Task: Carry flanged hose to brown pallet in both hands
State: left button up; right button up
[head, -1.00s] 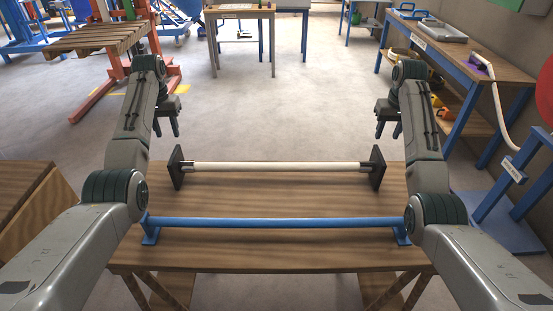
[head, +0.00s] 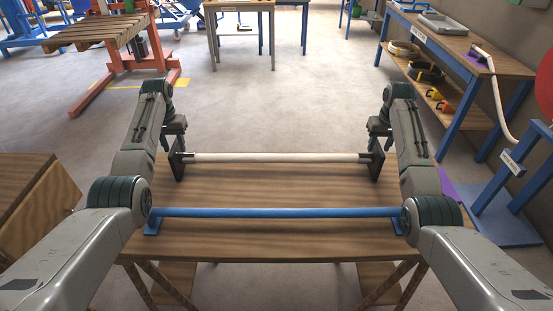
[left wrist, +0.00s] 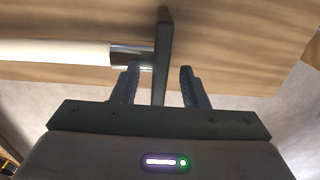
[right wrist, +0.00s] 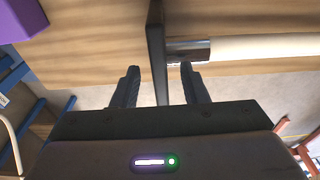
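The flanged hose (head: 277,158) is a white tube with a dark square plate at each end, lying across the wooden table (head: 277,240). My left gripper (head: 176,145) is at its left end. In the left wrist view its open fingers (left wrist: 158,70) stand either side of the dark flange plate (left wrist: 162,50), with gaps showing. My right gripper (head: 379,145) is at the right end. In the right wrist view its open fingers (right wrist: 160,69) straddle the other flange plate (right wrist: 156,45). The brown slatted pallet (head: 97,32) is at the far left on an orange lift.
A blue bar (head: 277,212) on feet stands nearer me on the table. A wooden box-like surface (head: 30,200) is at left. A blue-legged workbench (head: 465,55) and blue stand (head: 500,215) are at right. Open floor lies beyond the table.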

pick_arm(q)
jog(key=shift+w+f, duration=0.1)
jog(key=shift+f, duration=0.65)
pick_arm(e)
jog(key=shift+w+f, duration=0.1)
jog(key=shift+f, duration=0.65)
pick_arm(q)
jog(key=shift+c, duration=0.7)
pick_arm(e)
jog(key=shift+c, duration=0.7)
pick_arm(q)
grip_shut()
pick_arm(e)
grip_shut()
pick_arm(q)
jog(key=shift+r, duration=0.1)
pick_arm(e)
jog(key=shift+r, duration=0.1)
pick_arm(q)
jog(key=shift+r, duration=0.1)
pick_arm(e)
jog(key=shift+r, duration=0.1)
pick_arm(q)
jog(key=shift+w, duration=0.1)
pick_arm(e)
jog(key=shift+w, duration=0.15)
